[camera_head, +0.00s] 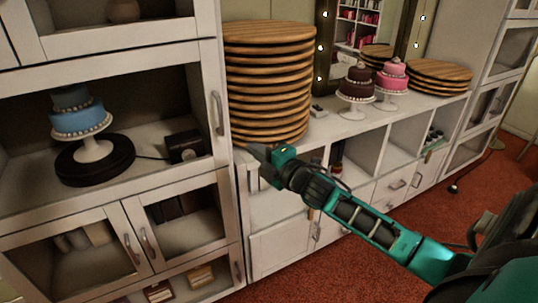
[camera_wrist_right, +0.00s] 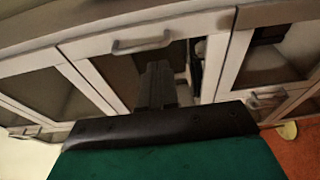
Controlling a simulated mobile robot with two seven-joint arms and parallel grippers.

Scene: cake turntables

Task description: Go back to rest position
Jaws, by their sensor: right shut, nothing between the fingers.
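My right gripper (camera_head: 258,152) reaches out in front of the white cabinet in the head view, just below the stack of round wooden boards. It is shut and empty. In the right wrist view its dark fingers (camera_wrist_right: 157,85) are together, with cabinet doors behind them. A blue cake (camera_head: 80,112) on a white stand sits on a black turntable (camera_head: 95,160) inside the left cabinet compartment. A dark brown cake (camera_head: 358,80) and a pink cake (camera_head: 392,75) stand on the countertop to the right. My left gripper is not in view.
The tall stack of wooden boards (camera_head: 268,80) stands on the counter close above my right gripper. A lower stack of boards (camera_head: 438,75) is at the right. Cabinet handles (camera_head: 217,112) stick out nearby. The red carpet (camera_head: 480,210) is open at the right.

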